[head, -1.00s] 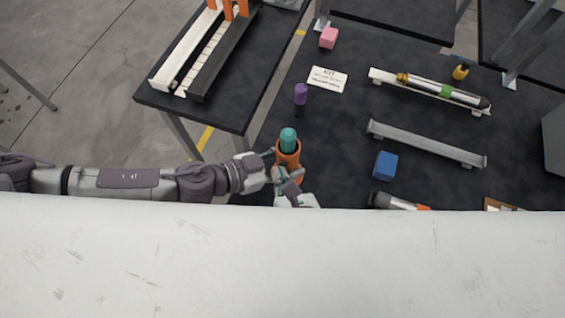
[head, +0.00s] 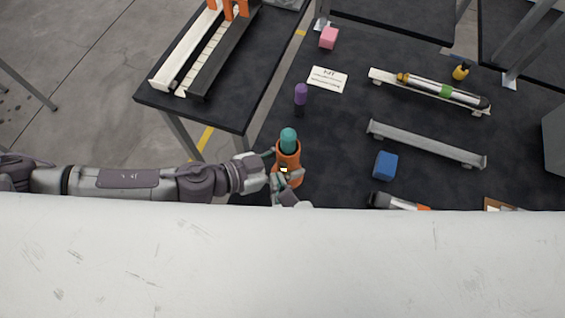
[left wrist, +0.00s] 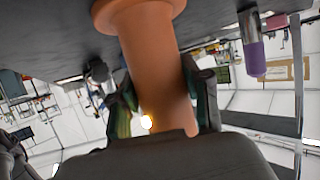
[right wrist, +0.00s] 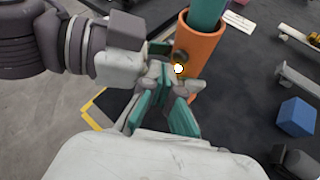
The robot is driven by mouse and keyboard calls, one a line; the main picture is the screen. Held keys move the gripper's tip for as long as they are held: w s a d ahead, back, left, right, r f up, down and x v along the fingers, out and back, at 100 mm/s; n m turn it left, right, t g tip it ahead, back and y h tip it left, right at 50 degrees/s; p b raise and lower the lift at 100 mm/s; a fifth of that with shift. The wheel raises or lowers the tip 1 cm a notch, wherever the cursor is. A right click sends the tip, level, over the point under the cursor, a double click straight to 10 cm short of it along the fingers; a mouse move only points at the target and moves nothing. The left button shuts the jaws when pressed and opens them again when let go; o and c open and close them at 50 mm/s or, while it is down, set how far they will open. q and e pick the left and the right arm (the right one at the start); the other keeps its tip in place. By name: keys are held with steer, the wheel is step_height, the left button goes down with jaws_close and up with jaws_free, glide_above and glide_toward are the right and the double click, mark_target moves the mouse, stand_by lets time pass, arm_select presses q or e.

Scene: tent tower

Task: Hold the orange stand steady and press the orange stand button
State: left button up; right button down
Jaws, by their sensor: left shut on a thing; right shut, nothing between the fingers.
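The orange stand (head: 288,152) is an upright tube with a teal cylinder (head: 288,136) in its top. My left gripper (head: 272,163) is shut around the stand from the left; the left wrist view shows the orange tube (left wrist: 155,70) between its two fingers (left wrist: 157,105).
A blue cube (head: 385,166) and a grey rack (head: 425,143) are to the right. A side table with a long rack (head: 190,60) stands at the left.

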steer(key=s, duration=0.1)
steer(key=s+a, duration=0.1)
steer(key=s, duration=0.3)
steer(key=shift+a, duration=0.25)
stand_by(0.3)
stand_by(0.4)
arm_select(q)
steer(key=o, duration=1.4)
steer(key=shift+a, duration=0.1)
